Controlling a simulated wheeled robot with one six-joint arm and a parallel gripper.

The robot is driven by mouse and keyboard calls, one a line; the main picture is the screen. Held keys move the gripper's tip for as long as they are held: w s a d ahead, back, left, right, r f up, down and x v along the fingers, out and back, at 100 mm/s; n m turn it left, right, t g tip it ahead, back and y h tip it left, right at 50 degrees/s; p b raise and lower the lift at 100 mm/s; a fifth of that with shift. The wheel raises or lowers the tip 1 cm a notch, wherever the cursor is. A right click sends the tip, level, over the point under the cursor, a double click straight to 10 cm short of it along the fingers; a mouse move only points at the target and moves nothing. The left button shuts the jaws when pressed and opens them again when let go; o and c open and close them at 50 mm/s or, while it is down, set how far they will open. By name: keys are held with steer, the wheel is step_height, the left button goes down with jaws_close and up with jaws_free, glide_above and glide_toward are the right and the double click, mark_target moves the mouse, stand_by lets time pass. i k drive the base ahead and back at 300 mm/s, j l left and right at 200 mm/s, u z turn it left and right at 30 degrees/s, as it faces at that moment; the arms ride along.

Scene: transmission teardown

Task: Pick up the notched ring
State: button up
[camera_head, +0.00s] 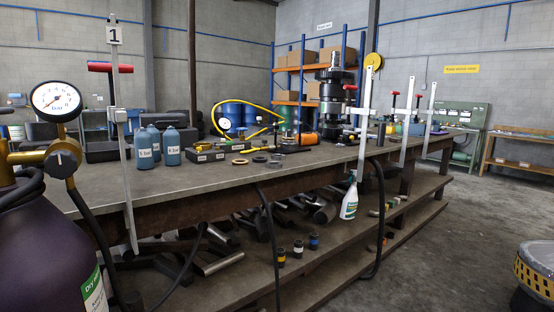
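Several small flat rings lie on the workbench (205,184) near its middle. One is a brass-coloured ring (240,162), and beside it to the right are a dark ring (260,160) and a grey ring (276,156). They are too small and far off to tell which one is notched. My gripper is not in view.
Labelled trays (206,156) and blue bottles (172,147) stand left of the rings. A tall black gear stack (335,97) stands behind right. Upright clamps (365,120) line the bench edge. A gauge (56,98) and dark cylinder (45,250) fill the left foreground.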

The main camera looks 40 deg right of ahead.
mark_target(275, 157)
steer(key=i+l+z, duration=0.3)
steer(key=i+l, duration=0.75)
steer(key=l, duration=0.15)
steer(key=i+l+z, duration=0.3)
steer(key=i+l, duration=0.65)
steer(key=i, duration=0.2)
